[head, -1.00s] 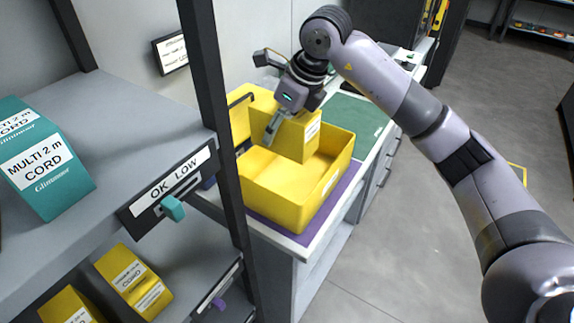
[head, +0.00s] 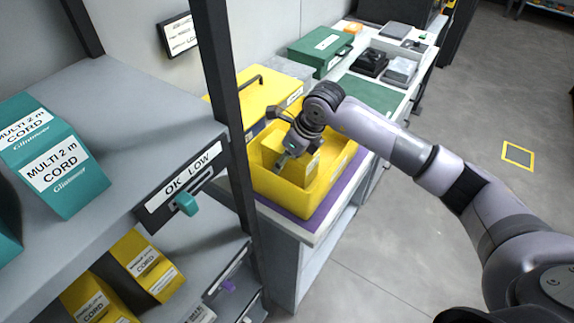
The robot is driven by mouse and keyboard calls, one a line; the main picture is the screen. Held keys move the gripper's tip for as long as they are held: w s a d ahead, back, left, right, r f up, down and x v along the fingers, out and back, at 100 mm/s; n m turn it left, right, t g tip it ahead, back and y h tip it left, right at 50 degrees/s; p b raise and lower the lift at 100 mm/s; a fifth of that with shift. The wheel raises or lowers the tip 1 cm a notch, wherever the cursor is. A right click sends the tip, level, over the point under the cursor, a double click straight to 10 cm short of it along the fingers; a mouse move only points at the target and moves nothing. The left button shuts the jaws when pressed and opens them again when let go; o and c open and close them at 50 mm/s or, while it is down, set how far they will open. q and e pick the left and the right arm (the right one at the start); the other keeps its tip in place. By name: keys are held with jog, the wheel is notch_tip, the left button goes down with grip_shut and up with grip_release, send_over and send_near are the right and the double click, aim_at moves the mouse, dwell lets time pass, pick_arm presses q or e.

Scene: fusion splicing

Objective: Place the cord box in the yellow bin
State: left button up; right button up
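The yellow cord box (head: 304,169) is down inside the yellow bin (head: 287,199), below or near the height of its rim. My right gripper (head: 286,158) reaches in from above, with one finger along the box's near left face. The other finger is hidden behind the wrist and box, but the grip looks closed on the box. Whether the box touches the bin floor is hidden by the bin's front wall. My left gripper is not in view.
A shelf rack (head: 130,118) with teal cord boxes (head: 62,178) and yellow cord boxes (head: 146,262) stands at left; its dark post is close to the bin. A lidded yellow case (head: 262,92), a green case (head: 322,48) and dark equipment (head: 371,62) sit behind on the bench.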

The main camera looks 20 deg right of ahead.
aim_at(287, 168)
notch_tip(287, 168, down, 4)
jog(key=shift+r+p, duration=0.15)
jog(key=shift+p, duration=0.2)
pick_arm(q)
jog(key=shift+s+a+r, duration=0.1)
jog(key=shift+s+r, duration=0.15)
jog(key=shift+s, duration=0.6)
pick_arm(e)
jog(key=shift+f, duration=0.2)
jog(key=o, duration=1.4)
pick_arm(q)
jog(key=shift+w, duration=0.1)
pick_arm(e)
jog(key=shift+o, duration=0.2)
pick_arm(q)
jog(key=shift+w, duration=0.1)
pick_arm(e)
jog(key=shift+r, duration=0.1)
jog(key=shift+s+d+r, duration=0.1)
jog(key=shift+r, duration=0.25)
pick_arm(q)
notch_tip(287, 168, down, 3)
jog(key=b, duration=0.3)
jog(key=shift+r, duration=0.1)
pick_arm(e)
jog(key=v, duration=1.1)
jog(key=shift+s, duration=0.1)
